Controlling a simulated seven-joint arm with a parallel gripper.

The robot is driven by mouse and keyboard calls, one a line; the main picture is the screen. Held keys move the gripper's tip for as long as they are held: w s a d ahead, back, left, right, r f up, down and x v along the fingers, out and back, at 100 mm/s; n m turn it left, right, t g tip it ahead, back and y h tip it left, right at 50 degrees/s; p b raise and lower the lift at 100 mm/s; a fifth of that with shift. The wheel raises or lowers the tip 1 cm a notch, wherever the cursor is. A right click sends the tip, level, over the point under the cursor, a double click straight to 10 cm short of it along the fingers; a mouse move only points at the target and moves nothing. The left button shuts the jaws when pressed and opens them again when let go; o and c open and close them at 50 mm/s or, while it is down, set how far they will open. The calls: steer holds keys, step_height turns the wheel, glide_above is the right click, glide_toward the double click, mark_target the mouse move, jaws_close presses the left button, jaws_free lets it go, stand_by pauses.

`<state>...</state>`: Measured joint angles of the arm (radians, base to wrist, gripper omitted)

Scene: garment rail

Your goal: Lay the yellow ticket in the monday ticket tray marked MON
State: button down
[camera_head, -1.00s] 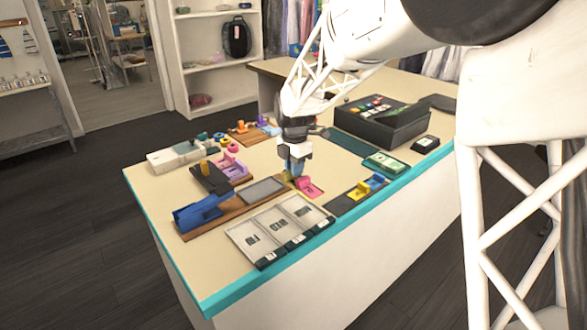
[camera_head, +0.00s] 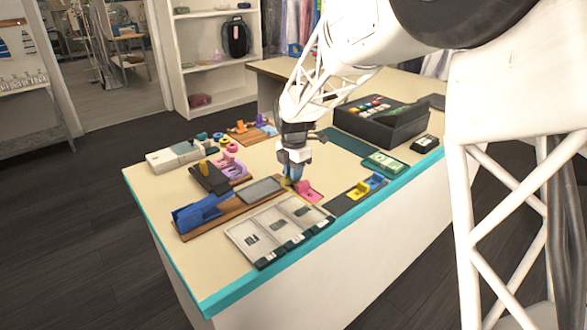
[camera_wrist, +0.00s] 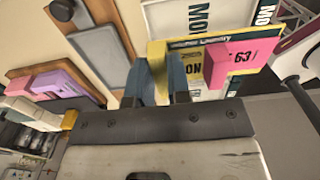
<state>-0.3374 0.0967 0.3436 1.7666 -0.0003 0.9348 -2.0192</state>
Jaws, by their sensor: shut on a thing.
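My gripper (camera_head: 291,180) is shut on a yellow piece, which I take for the yellow ticket (camera_wrist: 157,57); it shows between the blue fingertips in the wrist view. I cannot tell whether these are joined to the held piece. A pale tray (camera_wrist: 163,18) with MON print shows at the top of the wrist view. In the head view the row of three trays (camera_head: 244,231) lies left of and nearer than my gripper; its print is too small to read there.
A slate tray (camera_head: 262,188) on a wooden board and a blue holder (camera_head: 197,213) stand left of my gripper. A dark mat with yellow and blue pieces (camera_head: 375,180) lies to the right. A black box (camera_head: 385,128) stands behind. The counter's teal edge runs along the front.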

steer(key=shift+f, duration=3.3)
steer(key=shift+f, duration=0.3)
steer(key=c, duration=0.5)
jaws_free()
steer(key=shift+r, duration=0.1)
stand_by(0.4)
steer(key=shift+r, duration=2.4)
steer(key=shift+r, duration=0.15)
step_height(320, 180, up, 5)
glide_above(294, 201)
